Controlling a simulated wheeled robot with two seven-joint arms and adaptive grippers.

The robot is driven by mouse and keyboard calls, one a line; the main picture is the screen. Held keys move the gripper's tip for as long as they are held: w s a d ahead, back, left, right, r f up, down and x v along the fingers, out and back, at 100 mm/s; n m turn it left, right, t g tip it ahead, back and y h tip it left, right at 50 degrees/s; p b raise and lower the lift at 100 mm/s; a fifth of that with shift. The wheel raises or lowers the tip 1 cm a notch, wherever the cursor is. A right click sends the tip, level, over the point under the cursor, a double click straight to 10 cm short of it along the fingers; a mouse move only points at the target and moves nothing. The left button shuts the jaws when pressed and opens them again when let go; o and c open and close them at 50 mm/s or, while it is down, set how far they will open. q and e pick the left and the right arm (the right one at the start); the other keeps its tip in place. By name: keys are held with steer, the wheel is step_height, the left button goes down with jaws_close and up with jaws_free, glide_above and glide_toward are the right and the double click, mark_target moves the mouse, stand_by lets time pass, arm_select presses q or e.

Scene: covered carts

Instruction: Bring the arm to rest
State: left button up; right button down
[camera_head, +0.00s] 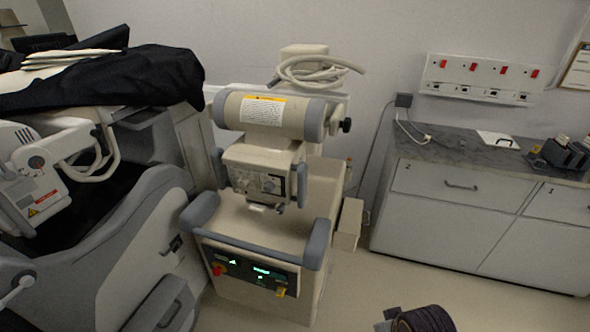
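A beige wheeled machine (262,220) with grey handles stands in the middle. At left is a large grey machine (140,245); a black cover (150,78) lies over its top. A cabinet (450,215) lines the right wall.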

step_height(320, 180, down, 31)
steer(key=s+d+g, duration=0.1)
steer(key=s+d, duration=0.1)
steer(key=d, duration=0.1)
arm_select(q)
steer(key=shift+s+a+r+p, duration=0.15)
steer(key=shift+s+r+p, duration=0.1)
steer(key=shift+s+p, duration=0.35)
steer(key=shift+s+a+r+p, duration=0.1)
steer(key=shift+s+r+p, duration=0.2)
steer(key=shift+s, duration=0.4)
arm_select(e)
steer(key=s+d+f, duration=0.4)
steer(key=s+f, duration=0.6)
steer(key=s+d+f+g+h, duration=0.1)
steer(key=s+d+f, duration=0.2)
steer(key=s+f, duration=0.6)
steer(key=shift+s+d+f+n, duration=0.3)
steer(key=shift+s+d+f, duration=0.05)
steer(key=shift+s, duration=0.5)
arm_select(q)
steer(key=shift+d, duration=0.1)
